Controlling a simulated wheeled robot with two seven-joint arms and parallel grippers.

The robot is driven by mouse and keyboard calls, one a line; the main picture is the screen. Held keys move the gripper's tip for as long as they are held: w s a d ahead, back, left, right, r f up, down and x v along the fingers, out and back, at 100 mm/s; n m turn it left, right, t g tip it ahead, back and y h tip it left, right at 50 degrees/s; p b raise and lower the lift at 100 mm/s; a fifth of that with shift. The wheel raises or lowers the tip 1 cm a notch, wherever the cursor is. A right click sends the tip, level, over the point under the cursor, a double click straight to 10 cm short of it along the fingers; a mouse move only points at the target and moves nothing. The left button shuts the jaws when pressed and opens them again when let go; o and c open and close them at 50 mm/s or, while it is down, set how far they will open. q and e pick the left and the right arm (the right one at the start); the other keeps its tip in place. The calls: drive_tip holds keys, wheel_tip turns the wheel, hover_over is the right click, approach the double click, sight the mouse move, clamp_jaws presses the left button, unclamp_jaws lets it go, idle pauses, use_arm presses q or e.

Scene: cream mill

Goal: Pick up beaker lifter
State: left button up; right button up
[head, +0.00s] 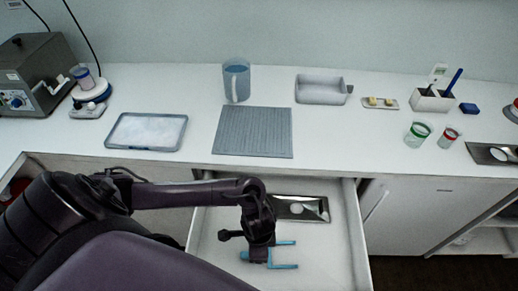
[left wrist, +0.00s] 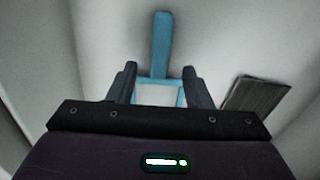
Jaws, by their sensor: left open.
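The beaker lifter is a light blue forked tool (head: 284,266) lying in the open drawer. In the left wrist view its flat blue handle (left wrist: 161,42) points away from me, and a blue frame around a pale gap shows between my fingers. My left gripper (head: 259,255) points down into the drawer and covers part of the lifter in the head view. In the left wrist view the left gripper (left wrist: 160,78) is open, with one dark finger on each side of the lifter. I cannot tell whether the fingers touch it. My right gripper is not in view.
The open drawer (head: 340,240) has raised walls around my gripper. A shiny metal tray (head: 318,208) lies at its back right. On the counter above are a grey ribbed mat (head: 253,133), a blue-grey jug (head: 236,82) and a shallow tray (head: 147,131).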

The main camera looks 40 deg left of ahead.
use_arm(q)
wheel_tip(320, 180, down, 3)
drive_tip(key=shift+w+f, duration=0.1)
drive_tip(key=shift+f, duration=0.05)
drive_tip(key=shift+c, duration=0.3)
clamp_jaws()
drive_tip(key=shift+r, duration=0.2)
